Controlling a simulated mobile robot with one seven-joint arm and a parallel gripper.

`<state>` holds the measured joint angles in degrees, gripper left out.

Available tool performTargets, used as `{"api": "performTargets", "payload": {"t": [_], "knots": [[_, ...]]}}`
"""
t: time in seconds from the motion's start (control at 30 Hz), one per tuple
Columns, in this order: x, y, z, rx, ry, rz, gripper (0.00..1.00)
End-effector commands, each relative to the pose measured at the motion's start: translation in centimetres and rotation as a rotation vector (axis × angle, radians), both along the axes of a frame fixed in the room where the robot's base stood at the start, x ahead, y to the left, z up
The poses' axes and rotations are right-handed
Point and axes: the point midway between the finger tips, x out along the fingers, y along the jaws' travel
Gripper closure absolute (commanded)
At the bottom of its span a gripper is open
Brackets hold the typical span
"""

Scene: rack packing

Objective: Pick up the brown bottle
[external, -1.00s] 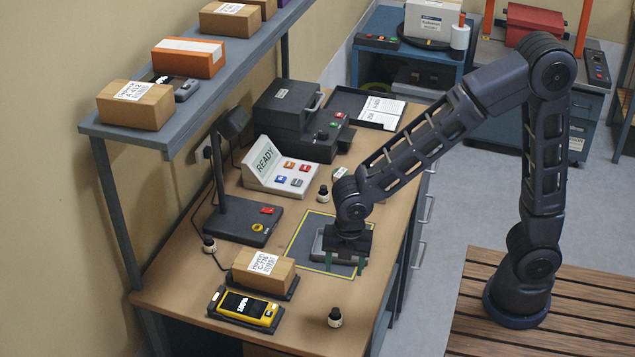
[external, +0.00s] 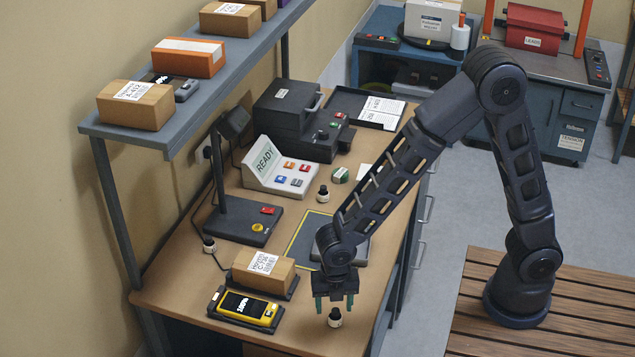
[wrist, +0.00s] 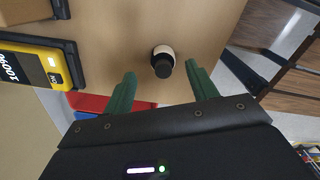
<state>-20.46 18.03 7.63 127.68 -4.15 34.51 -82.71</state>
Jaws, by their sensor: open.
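A small dark bottle (external: 335,318) with a white label and black cap stands upright near the front edge of the workbench. The dark bottle also shows in the wrist view (wrist: 161,54), seen from above, its cap toward me. My gripper (external: 334,303) is right above it, pointing down. In the wrist view my gripper (wrist: 161,74) has its two green fingers spread wide, with the bottle slightly ahead of the gap between them. Nothing is held.
A yellow device (external: 245,308) and a brown box (external: 263,272) lie to the left of the bottle. A yellow-outlined mat (external: 303,238) is behind my gripper. The bench (external: 300,328) around the bottle is clear. A shelf (external: 205,95) overhangs the left.

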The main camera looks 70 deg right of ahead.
Motion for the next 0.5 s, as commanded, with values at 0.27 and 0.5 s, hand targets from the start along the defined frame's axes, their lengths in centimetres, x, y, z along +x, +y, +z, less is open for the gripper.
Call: {"api": "performTargets", "payload": {"t": [0.27,0.5], "knots": [[-0.4,-0.2,-3.6,0.000,0.001,0.002,0.42],[-0.3,-0.3,-4.7,0.000,-0.001,0.000,0.42]]}}
